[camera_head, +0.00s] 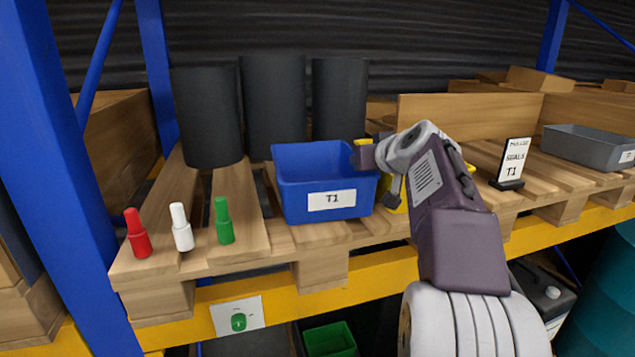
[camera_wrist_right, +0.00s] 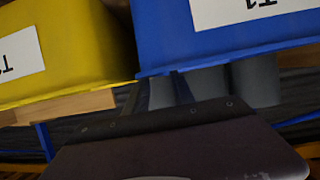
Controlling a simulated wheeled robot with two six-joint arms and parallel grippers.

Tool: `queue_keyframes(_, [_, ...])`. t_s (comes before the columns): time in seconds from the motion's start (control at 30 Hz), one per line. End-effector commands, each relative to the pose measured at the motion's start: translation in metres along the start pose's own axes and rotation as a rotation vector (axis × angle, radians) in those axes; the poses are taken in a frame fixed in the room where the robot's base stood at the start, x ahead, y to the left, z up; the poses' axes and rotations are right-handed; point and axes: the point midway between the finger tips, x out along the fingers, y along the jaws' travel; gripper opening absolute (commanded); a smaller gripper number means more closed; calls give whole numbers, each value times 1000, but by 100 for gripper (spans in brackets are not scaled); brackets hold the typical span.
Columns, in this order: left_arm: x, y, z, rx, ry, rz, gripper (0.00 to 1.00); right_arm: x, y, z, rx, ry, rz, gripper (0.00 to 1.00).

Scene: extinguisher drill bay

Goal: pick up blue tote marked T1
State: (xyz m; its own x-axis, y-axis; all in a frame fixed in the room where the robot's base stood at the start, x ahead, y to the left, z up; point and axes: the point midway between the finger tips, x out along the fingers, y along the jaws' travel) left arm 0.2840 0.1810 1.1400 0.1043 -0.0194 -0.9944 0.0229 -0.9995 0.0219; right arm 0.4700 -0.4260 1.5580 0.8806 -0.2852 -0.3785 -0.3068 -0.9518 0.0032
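The blue tote (camera_head: 295,205), labelled T1, sits on the pallet slats in the middle of the head view. Its top looks open. In the right wrist view the tote (camera_wrist_right: 215,45) appears upside down and very close. My right gripper (camera_head: 366,158) is at the tote's right rim in the head view. In the wrist view its dark fingers (camera_wrist_right: 162,90) overlap the near corner of that rim. Whether they straddle, touch or grip the wall cannot be told. My left gripper is not in view.
A yellow tote (camera_wrist_right: 75,55) is close to the blue one, mostly behind my right arm in the head view. Red (camera_head: 136,235), white (camera_head: 181,230) and green (camera_head: 223,222) pieces stand left. Dark cylinders (camera_head: 273,105) stand behind. A sign (camera_head: 515,160) and grey tote (camera_head: 588,147) are right.

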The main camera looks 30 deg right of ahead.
Motion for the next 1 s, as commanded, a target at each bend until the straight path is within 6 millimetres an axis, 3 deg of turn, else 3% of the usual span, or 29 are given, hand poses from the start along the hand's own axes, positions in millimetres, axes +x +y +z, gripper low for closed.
queue_keyframes(0.1, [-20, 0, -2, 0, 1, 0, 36, 22, 1, -3, 4, -9, -3, 30])
queue_keyframes(0.3, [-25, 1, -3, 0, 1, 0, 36, 45, 2, 0, 2, -3, -1, 30])
queue_keyframes(0.5, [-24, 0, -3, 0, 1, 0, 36, 46, 2, 1, 1, -2, 0, 27])
queue_keyframes(0.6, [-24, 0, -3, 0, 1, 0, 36, 46, 2, 1, 1, -2, -1, 0])
queue_keyframes(1.0, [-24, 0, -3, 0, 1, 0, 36, 46, 2, 2, 0, -5, -1, 0])
